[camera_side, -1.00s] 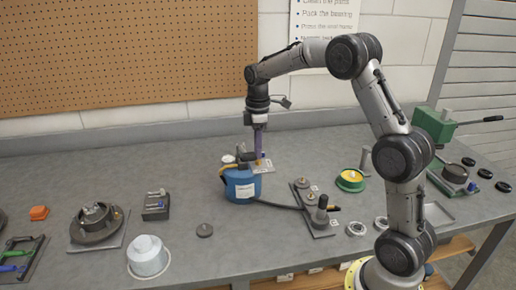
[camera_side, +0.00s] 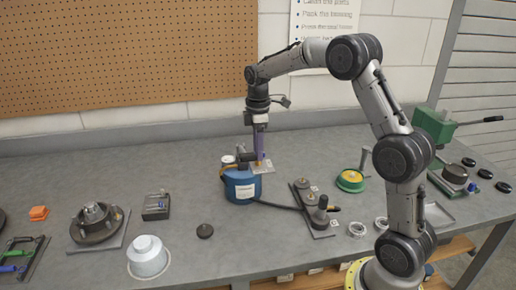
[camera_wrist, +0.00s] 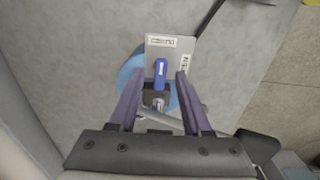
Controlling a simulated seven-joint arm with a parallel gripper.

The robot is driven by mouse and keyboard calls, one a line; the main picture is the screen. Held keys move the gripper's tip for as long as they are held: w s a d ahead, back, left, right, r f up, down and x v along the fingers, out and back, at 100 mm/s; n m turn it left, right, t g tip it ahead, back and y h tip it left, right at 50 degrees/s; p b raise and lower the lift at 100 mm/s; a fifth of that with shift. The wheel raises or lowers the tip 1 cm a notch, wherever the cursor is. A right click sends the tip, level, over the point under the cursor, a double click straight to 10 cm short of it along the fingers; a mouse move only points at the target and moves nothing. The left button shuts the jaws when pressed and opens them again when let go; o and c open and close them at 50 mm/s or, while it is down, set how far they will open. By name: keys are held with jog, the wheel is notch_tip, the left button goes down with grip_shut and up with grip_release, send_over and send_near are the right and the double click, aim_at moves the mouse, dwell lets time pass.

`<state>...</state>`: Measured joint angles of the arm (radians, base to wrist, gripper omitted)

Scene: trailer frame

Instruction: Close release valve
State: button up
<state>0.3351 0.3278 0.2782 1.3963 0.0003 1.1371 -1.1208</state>
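A blue round canister (camera_side: 241,186) stands on the bench in the side view, with a black fitting and a pale plate (camera_side: 262,167) at its top. In the wrist view the canister (camera_wrist: 128,72) is partly hidden under the plate (camera_wrist: 170,45), which has printed labels. A small blue lever (camera_wrist: 160,73), seemingly the release valve's handle, lies roughly along the picture's vertical over the plate's edge. My gripper (camera_wrist: 160,75) is open, one purple finger on each side of the lever, with gaps showing. In the side view my gripper (camera_side: 260,152) points down at the canister top.
A dark hose (camera_side: 280,206) runs right from the canister to a plate with a pump-like fitting (camera_side: 320,212). A green-yellow round part (camera_side: 350,180) lies further right. A white flanged cup (camera_side: 148,256) and a dark knob (camera_side: 205,231) are at the front left.

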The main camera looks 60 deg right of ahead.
notch_tip(320, 180, up, 14)
dwell(0.6)
jog(key=shift+a+f, duration=0.1)
jog(key=shift+a, duration=0.05)
jog(key=s+a+r+t, duration=0.2)
jog(key=s+a+r, duration=0.2)
jog(key=s+a, duration=0.25)
jog(key=s+a+r+t, duration=0.1)
jog(key=s+a+r, duration=0.35)
jog(key=s, duration=0.35)
jog(key=s+a+f+m+t, duration=0.2)
jog(key=s+a+f+m, duration=0.2)
jog(key=s+f+m, duration=0.5)
jog(key=s+f, duration=0.4)
jog(key=f, duration=0.1)
jog(key=shift+f+t, duration=0.3)
